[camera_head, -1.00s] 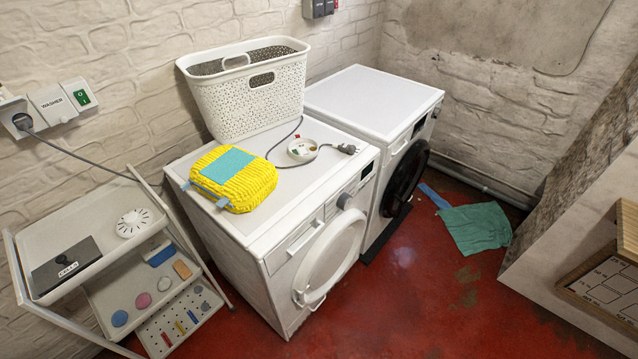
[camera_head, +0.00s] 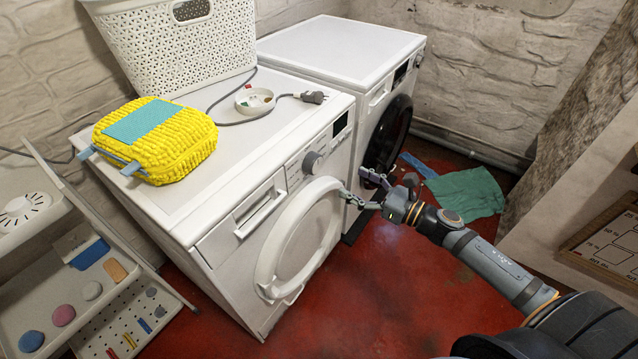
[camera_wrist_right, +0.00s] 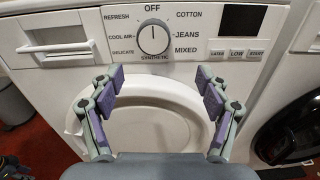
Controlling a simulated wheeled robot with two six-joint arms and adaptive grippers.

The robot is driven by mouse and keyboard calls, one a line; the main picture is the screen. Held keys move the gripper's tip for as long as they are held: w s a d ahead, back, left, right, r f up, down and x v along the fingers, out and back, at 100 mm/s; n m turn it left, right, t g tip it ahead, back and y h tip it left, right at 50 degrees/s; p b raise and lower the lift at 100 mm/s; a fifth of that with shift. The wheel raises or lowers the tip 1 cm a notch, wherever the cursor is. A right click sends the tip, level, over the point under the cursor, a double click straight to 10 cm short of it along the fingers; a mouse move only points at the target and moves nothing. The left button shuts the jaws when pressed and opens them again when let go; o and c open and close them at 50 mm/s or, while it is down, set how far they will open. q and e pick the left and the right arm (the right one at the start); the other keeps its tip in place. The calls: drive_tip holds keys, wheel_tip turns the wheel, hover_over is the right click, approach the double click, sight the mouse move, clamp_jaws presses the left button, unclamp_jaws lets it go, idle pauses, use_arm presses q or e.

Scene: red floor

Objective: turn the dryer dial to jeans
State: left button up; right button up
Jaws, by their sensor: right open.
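The dryer (camera_head: 235,275) is the nearer white machine with a white round door. Its grey dial (camera_head: 312,163) sits on the upper front panel, left of a dark display. In the right wrist view the dial (camera_wrist_right: 153,37) has a dark pointer line aimed up at OFF. The JEANS label (camera_wrist_right: 187,34) is to the right of the dial, between COTTON and MIXED. My right gripper (camera_head: 356,184) is open and empty in front of the dryer, apart from the dial. In the wrist view its fingers (camera_wrist_right: 159,80) are spread below the dial, before the door. My left gripper is not in view.
A second machine (camera_head: 340,48) with a dark door stands to the right. On the dryer are a yellow bundle (camera_head: 170,150), a white basket (camera_head: 180,45), a small dish (camera_head: 254,101) and a plug (camera_head: 312,97). A teal cloth (camera_head: 466,192) lies on the floor. A shelf cart stands left.

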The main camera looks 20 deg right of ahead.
sight(318, 165)
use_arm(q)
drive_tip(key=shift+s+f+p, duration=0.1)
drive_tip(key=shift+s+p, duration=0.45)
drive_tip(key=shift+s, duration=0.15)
use_arm(e)
drive_tip(key=shift+n, duration=0.4)
drive_tip(key=x, duration=1)
drive_tip(key=shift+a+r, duration=0.35)
drive_tip(key=shift+a, duration=0.2)
drive_tip(key=c, duration=1.2)
use_arm(q)
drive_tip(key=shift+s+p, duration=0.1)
drive_tip(key=shift+p, duration=0.2)
